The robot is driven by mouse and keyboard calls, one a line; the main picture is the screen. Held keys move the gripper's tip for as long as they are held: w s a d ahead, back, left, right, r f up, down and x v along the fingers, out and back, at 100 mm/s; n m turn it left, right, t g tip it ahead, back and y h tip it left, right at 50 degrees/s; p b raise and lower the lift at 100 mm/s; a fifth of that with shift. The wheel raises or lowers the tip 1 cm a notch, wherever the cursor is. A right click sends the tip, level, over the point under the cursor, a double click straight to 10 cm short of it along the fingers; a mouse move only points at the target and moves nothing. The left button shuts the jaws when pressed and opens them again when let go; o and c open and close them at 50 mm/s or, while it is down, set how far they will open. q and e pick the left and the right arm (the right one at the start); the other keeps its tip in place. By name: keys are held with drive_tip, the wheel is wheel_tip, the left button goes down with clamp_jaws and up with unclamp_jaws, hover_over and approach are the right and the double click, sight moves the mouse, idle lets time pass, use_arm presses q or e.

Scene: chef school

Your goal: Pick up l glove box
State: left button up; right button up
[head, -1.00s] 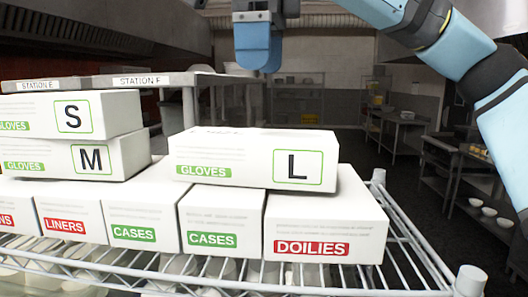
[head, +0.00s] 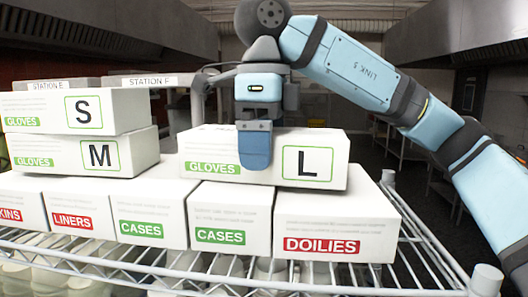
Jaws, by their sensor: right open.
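The L glove box (head: 215,145) is white with a green "GLOVES" label and a large "L". It lies flat on top of the "CASES" and "DOILIES" boxes in the middle of the head view. My right gripper (head: 254,150) points down at the box, and a blue finger covers part of its front face between the label and the "L". The jaws are open. The other finger is hidden, so I cannot tell whether the box is between the fingers or whether they touch it. My left gripper is not in view.
The S glove box (head: 30,115) sits on the M glove box (head: 40,152) at left. Below are LINERS (head: 72,196), CASES (head: 230,206) and DOILIES (head: 335,215) boxes on a wire shelf (head: 190,277). A shelf post (head: 484,282) stands at front right.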

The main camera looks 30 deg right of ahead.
drive_tip(key=shift+f, duration=0.4)
drive_tip(key=shift+s, duration=0.1)
drive_tip(key=c, duration=0.8)
drive_tip(key=shift+o, duration=0.2)
drive_tip(key=shift+r, duration=0.15)
